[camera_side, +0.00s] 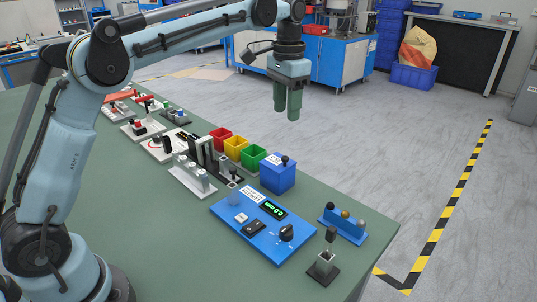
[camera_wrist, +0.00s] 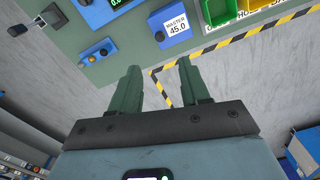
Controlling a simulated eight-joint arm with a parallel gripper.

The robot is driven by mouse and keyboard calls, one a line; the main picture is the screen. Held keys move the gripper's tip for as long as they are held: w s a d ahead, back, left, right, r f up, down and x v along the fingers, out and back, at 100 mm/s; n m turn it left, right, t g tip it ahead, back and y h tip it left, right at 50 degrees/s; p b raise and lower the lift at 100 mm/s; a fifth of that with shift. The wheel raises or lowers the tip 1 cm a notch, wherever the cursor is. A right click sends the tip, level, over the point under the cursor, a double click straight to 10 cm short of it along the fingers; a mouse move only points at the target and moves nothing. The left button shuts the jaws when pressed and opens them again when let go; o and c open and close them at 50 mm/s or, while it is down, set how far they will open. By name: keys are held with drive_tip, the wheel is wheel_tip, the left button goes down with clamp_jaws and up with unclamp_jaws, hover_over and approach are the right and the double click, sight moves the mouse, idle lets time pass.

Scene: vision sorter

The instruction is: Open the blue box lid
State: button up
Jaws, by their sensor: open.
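The blue box (camera_side: 278,180) stands on the green table near its far edge, beside the green bin. Its lid (camera_side: 272,160) is on top and looks shut, with a dark knob (camera_side: 285,160) on it. In the wrist view the blue box (camera_wrist: 182,14) shows a white label reading "MASTER 45.0", and the dark knob (camera_wrist: 160,36) is at its lower left. My gripper (camera_side: 287,114) is open and empty, pointing down well above the box and apart from it. In the wrist view the gripper (camera_wrist: 159,66) has its two green fingers spread below the box.
Red (camera_side: 220,138), yellow (camera_side: 236,147) and green (camera_side: 252,156) bins stand in a row left of the box. A blue control panel (camera_side: 262,228) with a display lies nearer. A blue holder with small balls (camera_side: 343,226) is to the right. The air around my gripper is clear.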

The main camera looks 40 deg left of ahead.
sight(285, 157)
wheel_tip(285, 157, down, 12)
drive_tip(key=shift+f, duration=0.1)
idle(0.6)
clamp_jaws()
